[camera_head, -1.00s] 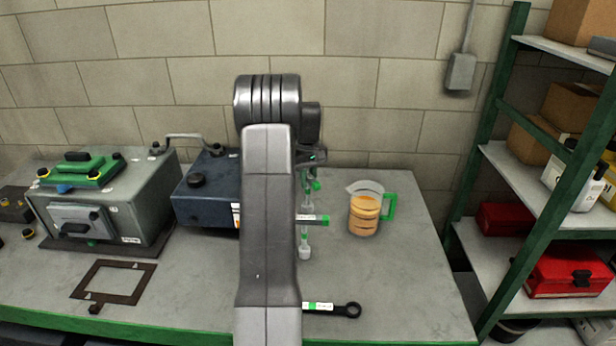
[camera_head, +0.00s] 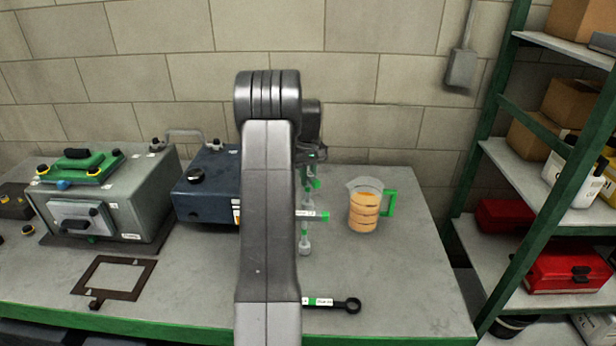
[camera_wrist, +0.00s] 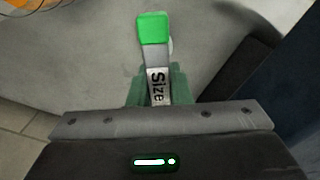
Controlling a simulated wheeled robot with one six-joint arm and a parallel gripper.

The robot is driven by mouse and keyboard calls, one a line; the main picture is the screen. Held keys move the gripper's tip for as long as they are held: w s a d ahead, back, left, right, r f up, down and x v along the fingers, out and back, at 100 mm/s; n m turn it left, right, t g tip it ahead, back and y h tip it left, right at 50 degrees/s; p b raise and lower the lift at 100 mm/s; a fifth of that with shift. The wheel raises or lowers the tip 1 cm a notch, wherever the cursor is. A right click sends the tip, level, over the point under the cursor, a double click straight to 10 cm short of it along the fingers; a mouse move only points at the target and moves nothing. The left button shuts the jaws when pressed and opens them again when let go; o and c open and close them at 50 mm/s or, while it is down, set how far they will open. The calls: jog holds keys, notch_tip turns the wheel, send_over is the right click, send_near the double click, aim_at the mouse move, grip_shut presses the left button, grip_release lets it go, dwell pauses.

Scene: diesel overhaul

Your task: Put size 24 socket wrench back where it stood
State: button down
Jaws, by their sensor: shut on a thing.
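The socket wrench (camera_head: 304,240) is in my gripper (camera_head: 313,158).
A green-framed shelf (camera_head: 520,190) stands at right.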

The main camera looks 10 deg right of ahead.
jog(key=shift+f+b, duration=0.4)
jog(key=shift+f, duration=0.5)
jog(key=c, duration=0.7)
grip_release()
notch_tip(320, 180, up, 7)
jog(key=p, duration=0.5)
jog(key=shift+r, duration=1.1)
jog(key=shift+f, duration=0.1)
